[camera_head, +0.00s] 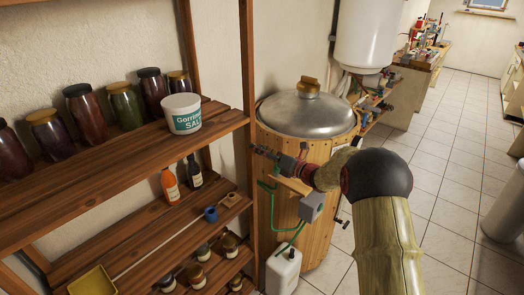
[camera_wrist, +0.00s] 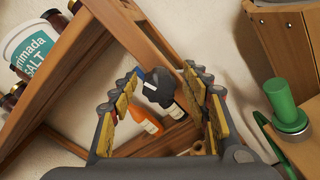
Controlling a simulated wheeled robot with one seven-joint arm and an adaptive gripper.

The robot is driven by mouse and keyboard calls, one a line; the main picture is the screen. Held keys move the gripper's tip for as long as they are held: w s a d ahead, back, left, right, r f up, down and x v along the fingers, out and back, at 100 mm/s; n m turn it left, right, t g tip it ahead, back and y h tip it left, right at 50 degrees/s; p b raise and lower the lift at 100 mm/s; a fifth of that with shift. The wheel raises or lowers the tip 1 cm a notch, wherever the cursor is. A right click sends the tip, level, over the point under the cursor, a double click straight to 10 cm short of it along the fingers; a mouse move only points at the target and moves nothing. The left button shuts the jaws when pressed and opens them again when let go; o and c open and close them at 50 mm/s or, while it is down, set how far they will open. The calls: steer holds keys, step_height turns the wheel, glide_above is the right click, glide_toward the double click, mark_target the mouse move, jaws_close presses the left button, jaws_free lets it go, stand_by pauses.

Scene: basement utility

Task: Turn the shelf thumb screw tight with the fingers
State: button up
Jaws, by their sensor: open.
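The shelf thumb screw (camera_wrist: 160,88) shows in the wrist view as a dark lobed knob in front of the wooden shelf post (camera_wrist: 148,40). My gripper (camera_wrist: 163,84) is open, with its yellow-padded fingers on either side of the knob and visible gaps between. I cannot tell how deep the knob sits between the fingertips. In the head view my gripper (camera_head: 262,151) is at the right front post (camera_head: 249,90) of the shelf, just below the upper board. The screw cannot be made out there.
A salt tub (camera_head: 181,113) and several jars stand on the upper board. An orange bottle (camera_head: 170,185) and a dark bottle (camera_head: 194,172) stand below, behind the post. A wooden barrel (camera_head: 318,235) with a metal lid is close on the right.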

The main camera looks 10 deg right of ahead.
steer(key=shift+c, duration=1.1)
steer(key=c, duration=0.9)
steer(key=shift+c, duration=0.2)
